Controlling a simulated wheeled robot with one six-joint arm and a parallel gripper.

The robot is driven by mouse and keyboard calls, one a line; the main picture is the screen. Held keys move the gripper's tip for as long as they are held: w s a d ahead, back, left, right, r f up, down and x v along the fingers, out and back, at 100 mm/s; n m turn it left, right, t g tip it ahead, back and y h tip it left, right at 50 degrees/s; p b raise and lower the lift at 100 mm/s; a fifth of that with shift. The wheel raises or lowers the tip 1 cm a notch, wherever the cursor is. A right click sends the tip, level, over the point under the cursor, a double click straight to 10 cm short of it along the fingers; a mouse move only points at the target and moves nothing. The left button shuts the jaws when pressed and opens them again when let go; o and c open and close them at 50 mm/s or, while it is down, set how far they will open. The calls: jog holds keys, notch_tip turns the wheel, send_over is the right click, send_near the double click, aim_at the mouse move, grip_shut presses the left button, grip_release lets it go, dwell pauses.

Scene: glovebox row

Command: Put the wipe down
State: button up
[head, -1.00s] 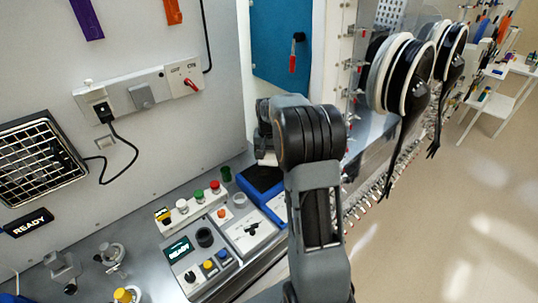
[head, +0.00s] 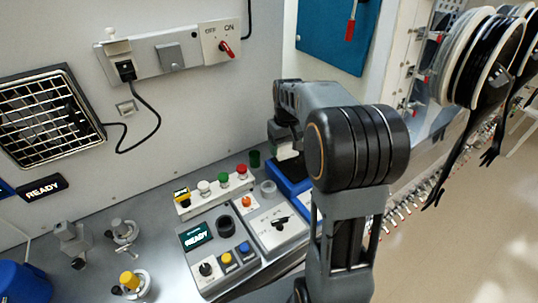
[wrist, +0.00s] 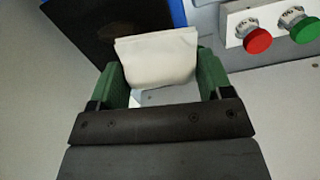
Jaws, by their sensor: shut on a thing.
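The wipe is a folded white cloth (wrist: 158,62) held between the green fingers of my gripper (wrist: 161,78) in the wrist view. My gripper is shut on it. In the head view a small white part of the wipe (head: 288,152) shows below my gripper, over or beside a blue-edged tray with a dark inside (head: 290,178). The dark, blue-edged surface (wrist: 95,28) also shows beyond the wipe in the wrist view. I cannot tell whether the wipe touches it. My arm hides part of the tray in the head view.
Red (head: 241,171) and green (head: 222,178) buttons sit on a strip left of my gripper. A control box with a READY screen (head: 197,235) stands nearer. Valves (head: 122,232) stand at the left. A glovebox with black gloves (head: 470,125) is at the right.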

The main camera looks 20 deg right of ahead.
jog(key=shift+n, duration=0.4)
jog(key=shift+w+f+n, duration=0.1)
jog(key=shift+w+n, duration=0.1)
jog(key=shift+n, duration=0.1)
jog(key=w+f+p, duration=0.1)
jog(key=w+f, duration=0.1)
jog(key=w, duration=0.2)
jog(key=w+d+f+p, duration=0.1)
jog(key=w+f, duration=0.2)
jog(key=w, duration=0.1)
jog(key=w+d+f+p, duration=0.1)
jog(key=w+f+p, duration=0.1)
jog(key=w+f, duration=0.1)
jog(key=shift+w, duration=0.45)
jog(key=shift+w+d+f, duration=0.15)
jog(key=shift+w+f, duration=0.35)
jog(key=shift+f, duration=0.25)
jog(key=shift+w+f+p, duration=0.15)
jog(key=shift+f+p, duration=0.4)
jog(key=shift+f, duration=1.1)
